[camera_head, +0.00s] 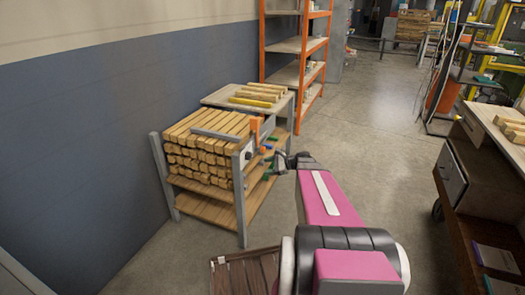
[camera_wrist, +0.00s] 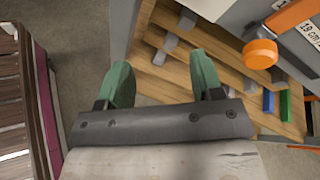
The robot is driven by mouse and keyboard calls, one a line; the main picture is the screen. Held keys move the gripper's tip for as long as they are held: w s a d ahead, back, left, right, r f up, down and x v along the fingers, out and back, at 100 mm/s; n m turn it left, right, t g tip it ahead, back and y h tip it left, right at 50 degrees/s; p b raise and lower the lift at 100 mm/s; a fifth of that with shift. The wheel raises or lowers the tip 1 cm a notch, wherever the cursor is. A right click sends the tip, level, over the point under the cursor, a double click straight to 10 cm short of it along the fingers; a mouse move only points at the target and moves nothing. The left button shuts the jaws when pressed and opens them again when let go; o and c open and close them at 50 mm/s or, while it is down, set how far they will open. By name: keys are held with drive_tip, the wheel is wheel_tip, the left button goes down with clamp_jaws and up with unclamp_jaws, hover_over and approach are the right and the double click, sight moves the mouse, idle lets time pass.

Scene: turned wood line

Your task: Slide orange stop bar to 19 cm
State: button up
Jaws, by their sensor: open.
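The orange stop bar (camera_head: 256,126) is on the front end of the rack of stacked wood pieces in the head view. In the wrist view its orange bar (camera_wrist: 292,15) enters at the upper right, and a round orange knob (camera_wrist: 260,54) stands out below it. A white label reading "19 cm" (camera_wrist: 310,30), cut by the frame edge, is beside the bar. My gripper (camera_wrist: 163,82) has two green fingers spread apart with nothing between them. The knob is to the right of the fingers and apart from them. In the head view my gripper (camera_head: 279,162) is just right of the rack.
The wood stack (camera_head: 205,150) fills the rack's upper shelf, above a lower wooden shelf (camera_head: 207,205). Several small coloured tabs, including a blue one (camera_wrist: 268,101), are below the knob. Orange shelving (camera_head: 264,45) stands behind.

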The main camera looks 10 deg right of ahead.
sight(263, 149)
drive_tip(key=w+d+r+m+t+y, duration=0.25)
drive_tip(key=w+d+m+t, duration=0.25)
drive_tip(key=d, duration=0.3)
drive_tip(key=shift+h, duration=0.25)
drive_tip(key=x, duration=1)
drive_tip(key=shift+w+a, duration=0.15)
